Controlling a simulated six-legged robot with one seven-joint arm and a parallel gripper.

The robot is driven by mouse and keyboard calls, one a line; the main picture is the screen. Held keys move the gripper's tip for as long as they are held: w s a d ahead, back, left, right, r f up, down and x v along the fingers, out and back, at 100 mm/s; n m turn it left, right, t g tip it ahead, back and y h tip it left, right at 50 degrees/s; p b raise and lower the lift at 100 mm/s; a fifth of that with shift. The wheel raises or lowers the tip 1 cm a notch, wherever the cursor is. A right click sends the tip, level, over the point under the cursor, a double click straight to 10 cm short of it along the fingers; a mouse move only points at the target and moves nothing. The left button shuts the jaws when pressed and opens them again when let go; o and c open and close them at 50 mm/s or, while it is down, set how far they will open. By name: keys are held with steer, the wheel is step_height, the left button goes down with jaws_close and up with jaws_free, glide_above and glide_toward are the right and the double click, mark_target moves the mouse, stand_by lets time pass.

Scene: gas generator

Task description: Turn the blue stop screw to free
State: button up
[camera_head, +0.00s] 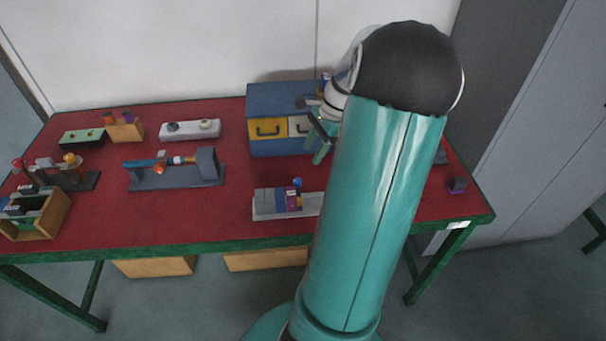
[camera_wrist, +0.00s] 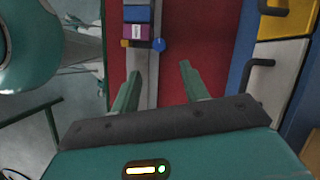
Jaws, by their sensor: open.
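The blue stop screw shows as a small round blue knob (camera_head: 297,182) on a slide device, a grey rail (camera_head: 268,208) carrying blue and purple blocks (camera_head: 291,199) at the table's front. In the wrist view the blue knob (camera_wrist: 159,44) sits beside the purple block (camera_wrist: 137,31), at the edge of the rail (camera_wrist: 149,88). My gripper (camera_wrist: 161,70) is open and empty, its two green fingers apart, with the knob just beyond the gap between the tips. In the head view my gripper (camera_head: 320,141) is partly hidden by my arm, above and right of the knob.
A blue cabinet (camera_head: 280,96) with yellow and white drawers stands behind the rail, and its handles show at right in the wrist view. A grey vise-like fixture (camera_head: 207,166) stands left. A wooden box (camera_head: 52,218) is far left. Red table (camera_head: 150,220) around the rail is clear.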

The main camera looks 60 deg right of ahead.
mark_target(299, 180)
steer(key=x, duration=1)
steer(key=shift+c, duration=0.5)
jaws_close()
